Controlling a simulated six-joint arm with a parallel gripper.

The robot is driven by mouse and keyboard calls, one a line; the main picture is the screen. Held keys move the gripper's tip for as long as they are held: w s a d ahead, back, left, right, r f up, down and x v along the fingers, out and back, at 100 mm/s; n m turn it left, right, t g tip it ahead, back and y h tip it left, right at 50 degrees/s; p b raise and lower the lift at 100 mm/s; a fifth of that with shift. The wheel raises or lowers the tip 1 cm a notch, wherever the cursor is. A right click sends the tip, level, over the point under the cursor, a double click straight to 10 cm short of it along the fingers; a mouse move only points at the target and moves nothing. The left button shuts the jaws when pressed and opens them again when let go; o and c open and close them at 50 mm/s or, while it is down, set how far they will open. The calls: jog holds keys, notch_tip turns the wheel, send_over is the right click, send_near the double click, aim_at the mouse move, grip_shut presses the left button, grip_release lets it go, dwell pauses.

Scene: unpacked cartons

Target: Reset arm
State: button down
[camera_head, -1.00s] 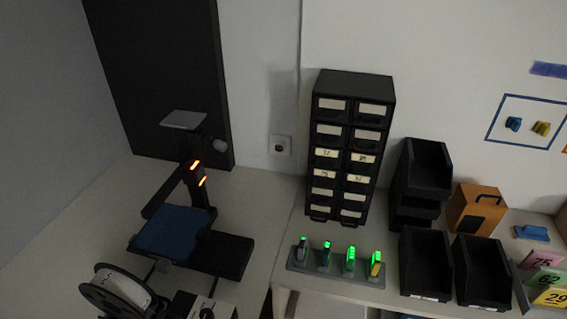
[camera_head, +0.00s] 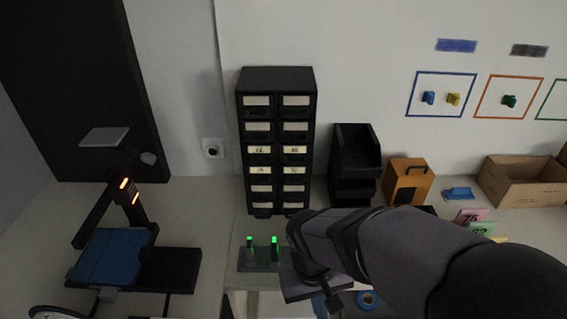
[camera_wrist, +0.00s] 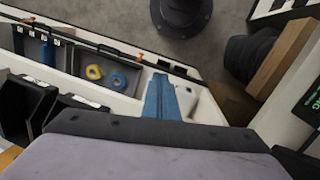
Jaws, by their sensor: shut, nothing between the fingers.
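My arm reaches in from the lower right in the head view, a grey link with dark joints. Its dark end with my gripper (camera_head: 335,298) hangs low in front of the shelf, below the drawer cabinet. The gripper is small and dark there; it is shut, with nothing seen held.
A black drawer cabinet (camera_head: 277,140), stacked black bins (camera_head: 355,165), an orange box (camera_head: 408,180) and an open carton (camera_head: 520,182) line the wall. A charger rack (camera_head: 262,262) with green lights is left of my gripper. The wrist view shows a grey tray (camera_wrist: 62,65).

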jog(key=s+d+f+m+y, duration=0.1)
jog(key=d+y, duration=0.1)
jog(key=d, duration=0.5)
jog(key=shift+s+f+m+t, duration=0.3)
jog(key=shift+s+f+m, duration=0.1)
